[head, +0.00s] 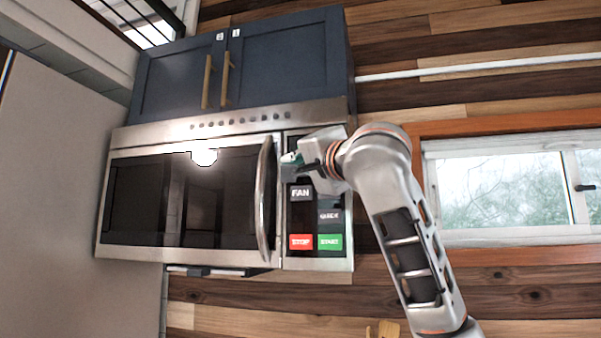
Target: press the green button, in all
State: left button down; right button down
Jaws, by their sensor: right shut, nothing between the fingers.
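The green START button (330,241) is at the lower right of the microwave's control panel, next to the red STOP button (300,241). The microwave (190,254) hangs under the blue cabinet with its door shut. My right gripper (291,158) is shut and empty. It is in front of the top of the control panel, above the FAN button and well above the green button. I cannot tell whether it touches the panel. The gripper and wrist hide the panel's upper part. My left gripper is not in view.
The long door handle (264,200) stands out just left of the control panel. The blue cabinet (290,58) is above. A window (500,190) is at the right on the wooden wall. A pale tall surface (60,170) is at the left.

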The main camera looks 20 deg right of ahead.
aim_at(329, 242)
jog(key=k, duration=1)
